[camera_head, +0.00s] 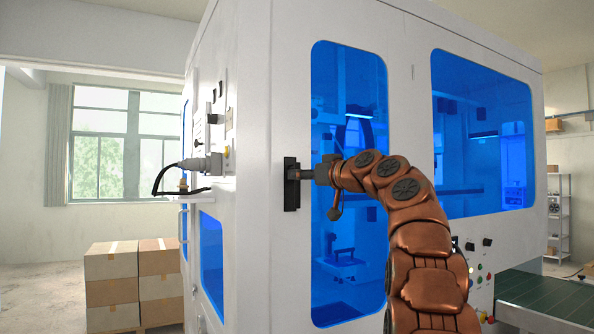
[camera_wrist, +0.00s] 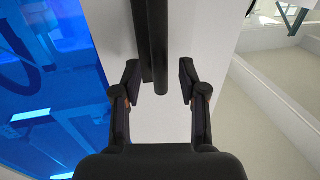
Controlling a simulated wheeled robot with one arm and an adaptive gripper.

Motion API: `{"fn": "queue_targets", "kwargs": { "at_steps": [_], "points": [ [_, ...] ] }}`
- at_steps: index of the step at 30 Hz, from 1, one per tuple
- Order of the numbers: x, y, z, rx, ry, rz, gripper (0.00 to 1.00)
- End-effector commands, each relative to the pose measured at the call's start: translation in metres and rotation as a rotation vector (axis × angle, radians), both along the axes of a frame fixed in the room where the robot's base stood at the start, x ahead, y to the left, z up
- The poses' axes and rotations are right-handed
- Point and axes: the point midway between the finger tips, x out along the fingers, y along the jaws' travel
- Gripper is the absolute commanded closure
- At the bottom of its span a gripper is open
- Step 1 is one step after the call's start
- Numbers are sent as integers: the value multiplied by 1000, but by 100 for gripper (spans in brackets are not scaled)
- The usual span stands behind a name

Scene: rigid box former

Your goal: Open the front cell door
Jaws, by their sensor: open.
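The front cell door (camera_head: 388,250) is a white panel with a tall blue window, and it looks flush with the white cell in the head view. Its black vertical handle (camera_head: 291,190) is on the door's left side. My gripper (camera_head: 301,174) is at the handle, reaching in from the right. In the wrist view the handle bar (camera_wrist: 160,40) runs down between the two fingers of my open gripper (camera_wrist: 160,80). A gap shows on each side, wider at the right finger. The fingertips are mostly hidden in the head view.
A connector with a black cable (camera_head: 200,164) sticks out of the cell's left side. Stacked cardboard boxes (camera_head: 112,275) stand on the floor at the left. A green conveyor (camera_head: 545,297) is at the lower right. Buttons (camera_head: 480,268) sit beside my arm.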

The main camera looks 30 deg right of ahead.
Motion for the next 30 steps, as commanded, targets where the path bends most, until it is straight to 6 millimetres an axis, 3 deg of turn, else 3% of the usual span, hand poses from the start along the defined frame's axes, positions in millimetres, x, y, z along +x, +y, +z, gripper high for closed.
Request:
{"fn": "queue_targets", "kwargs": {
  "at_steps": [6,17,27,30],
  "points": [
    [20,3,2,-1,0,-1,58],
    [23,3,0,0,-1,0,59],
    [23,3,1,0,-1,0,94],
    [23,3,1,0,-1,0,100]
  ]
}}
